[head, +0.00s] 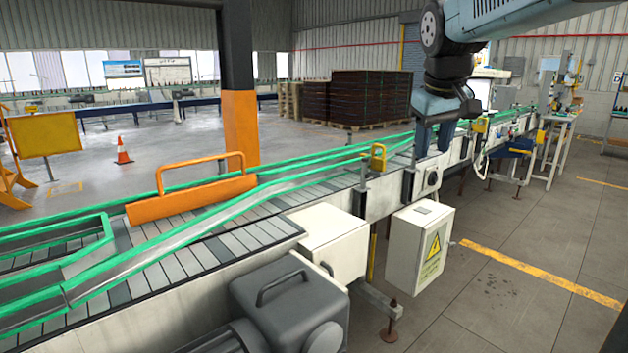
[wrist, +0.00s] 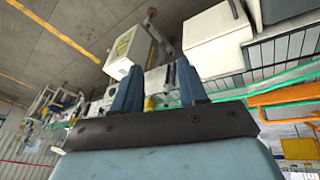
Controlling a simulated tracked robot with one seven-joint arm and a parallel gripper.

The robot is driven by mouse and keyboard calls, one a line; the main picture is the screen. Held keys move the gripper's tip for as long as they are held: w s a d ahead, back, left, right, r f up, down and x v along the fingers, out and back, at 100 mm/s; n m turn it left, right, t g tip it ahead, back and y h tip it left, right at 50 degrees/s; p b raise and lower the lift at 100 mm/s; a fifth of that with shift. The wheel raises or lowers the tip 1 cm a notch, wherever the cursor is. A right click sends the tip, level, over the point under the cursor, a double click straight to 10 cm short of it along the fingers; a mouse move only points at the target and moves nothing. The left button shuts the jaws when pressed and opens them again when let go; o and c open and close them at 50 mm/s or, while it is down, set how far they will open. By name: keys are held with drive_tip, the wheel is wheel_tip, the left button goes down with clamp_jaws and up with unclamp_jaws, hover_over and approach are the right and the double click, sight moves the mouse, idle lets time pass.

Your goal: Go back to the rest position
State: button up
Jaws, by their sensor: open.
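My gripper (head: 434,140) hangs pointing down in the upper right of the head view, in front of the conveyor's far stretch. Its two blue fingers also show in the wrist view (wrist: 158,88), spread apart with nothing between them. My arm comes in from the top right of the head view. No bottle can be made out near the gripper.
A conveyor (head: 165,262) with green rails runs diagonally from front left to back right. An orange guard (head: 190,198) stands over it. A grey motor housing (head: 290,300), a cream box (head: 328,240) and an electrical box (head: 420,245) are on its near side. Floor at right is open.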

drive_tip(key=s+f+m, duration=0.1)
drive_tip(key=s+f, duration=0.4)
drive_tip(key=s, duration=0.3)
drive_tip(key=s+f+m+t+y, duration=0.1)
drive_tip(key=s+f+m, duration=0.1)
drive_tip(key=s+f, duration=0.4)
drive_tip(key=shift+s+d+f+t, duration=0.25)
drive_tip(key=shift+s+d+t, duration=0.1)
drive_tip(key=shift+s, duration=1.25)
drive_tip(key=shift+a, duration=0.15)
